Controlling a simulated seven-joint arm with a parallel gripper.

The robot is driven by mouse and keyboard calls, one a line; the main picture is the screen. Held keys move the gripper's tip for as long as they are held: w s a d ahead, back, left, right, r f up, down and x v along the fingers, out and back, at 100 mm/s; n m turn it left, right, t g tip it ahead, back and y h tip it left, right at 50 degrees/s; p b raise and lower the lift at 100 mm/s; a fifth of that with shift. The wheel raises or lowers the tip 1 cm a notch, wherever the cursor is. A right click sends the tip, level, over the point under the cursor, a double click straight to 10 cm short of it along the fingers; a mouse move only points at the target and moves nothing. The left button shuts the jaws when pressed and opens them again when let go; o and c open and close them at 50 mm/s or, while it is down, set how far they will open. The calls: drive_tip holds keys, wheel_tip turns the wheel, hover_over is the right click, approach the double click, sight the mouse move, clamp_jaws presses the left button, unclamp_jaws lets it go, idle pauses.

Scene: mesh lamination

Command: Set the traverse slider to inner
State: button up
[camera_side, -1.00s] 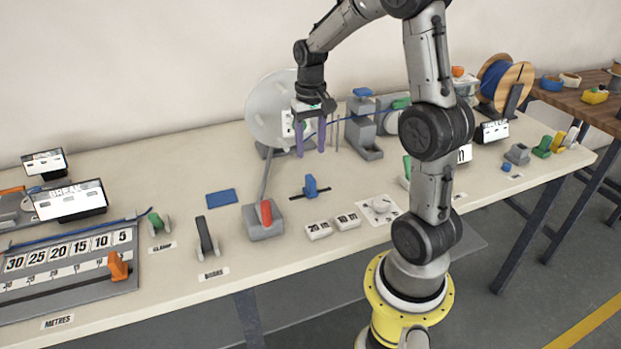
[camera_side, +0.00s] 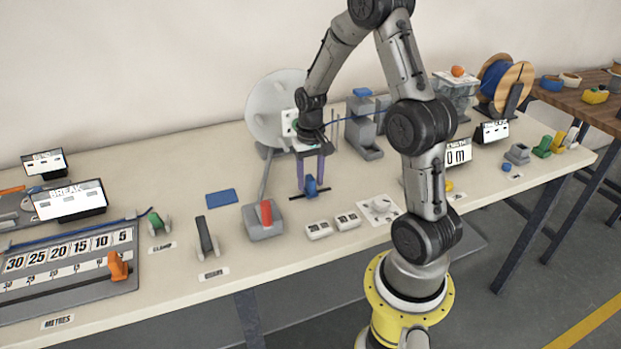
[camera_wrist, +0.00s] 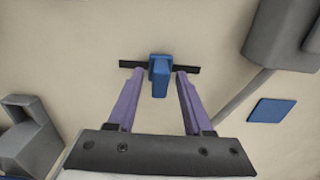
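The traverse slider is a blue knob (camera_side: 311,187) on a short dark rail (camera_side: 326,190) on the bench. In the wrist view the blue knob (camera_wrist: 159,75) stands near the middle of the dark rail (camera_wrist: 186,70). My gripper (camera_side: 310,184) points down at the slider, and its purple fingers straddle the knob. In the wrist view my gripper (camera_wrist: 160,75) is open, with one fingertip on each side of the knob and a small gap visible on both sides. No inner or outer label on the rail is readable.
A grey box with a red lever (camera_side: 265,215) stands left of the slider. A blue pad (camera_side: 222,197) lies further left. A large grey reel (camera_side: 275,110) and a grey stand (camera_side: 363,130) are behind.

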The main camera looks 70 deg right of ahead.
clamp_jaws()
idle(1.2)
